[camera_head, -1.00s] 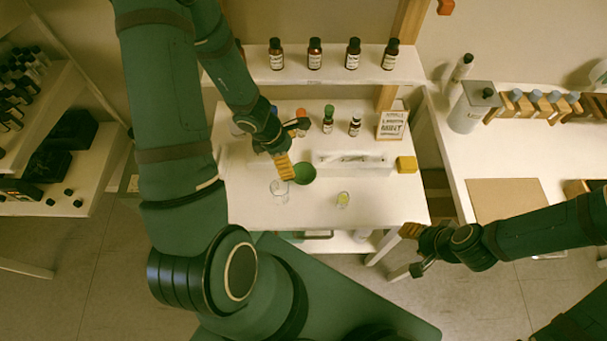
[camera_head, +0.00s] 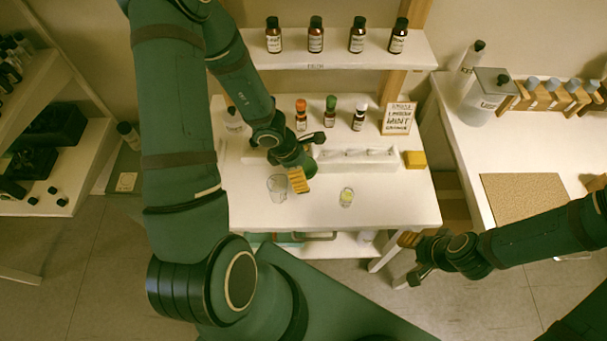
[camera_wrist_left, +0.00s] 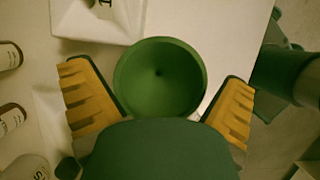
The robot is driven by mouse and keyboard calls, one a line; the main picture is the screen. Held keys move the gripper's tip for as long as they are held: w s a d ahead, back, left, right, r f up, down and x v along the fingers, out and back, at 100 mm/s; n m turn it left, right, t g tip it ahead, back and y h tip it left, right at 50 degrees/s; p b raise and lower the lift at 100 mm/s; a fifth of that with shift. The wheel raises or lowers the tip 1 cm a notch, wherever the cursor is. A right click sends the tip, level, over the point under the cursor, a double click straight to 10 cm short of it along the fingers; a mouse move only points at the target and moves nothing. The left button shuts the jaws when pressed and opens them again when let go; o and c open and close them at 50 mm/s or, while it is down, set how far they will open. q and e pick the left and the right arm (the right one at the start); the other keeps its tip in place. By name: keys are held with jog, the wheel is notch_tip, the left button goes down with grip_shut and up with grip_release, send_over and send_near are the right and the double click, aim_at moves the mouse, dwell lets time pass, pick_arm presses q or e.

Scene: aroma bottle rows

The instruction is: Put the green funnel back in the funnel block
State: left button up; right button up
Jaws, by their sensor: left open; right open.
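The green funnel (camera_wrist_left: 160,78) shows in the left wrist view as a round green cup with its wide mouth toward the camera. My left gripper (camera_head: 298,181) is open, with its yellow fingers on either side of the funnel and visible gaps in the wrist view (camera_wrist_left: 160,105). In the head view my left gripper and wrist largely hide the funnel. The long white block (camera_head: 385,166), which looks like the funnel block, lies on the table just right of my left gripper. My right gripper (camera_head: 408,243) is open and empty, off the table's front right corner.
A yellow block (camera_head: 414,159) sits at the white block's right end.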

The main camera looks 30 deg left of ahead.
pick_arm(q)
jog(key=shift+d+f, duration=0.15)
jog(key=shift+f, duration=0.15)
jog(key=c, duration=0.7)
jog(key=shift+c, duration=0.2)
jog(key=shift+c, duration=0.6)
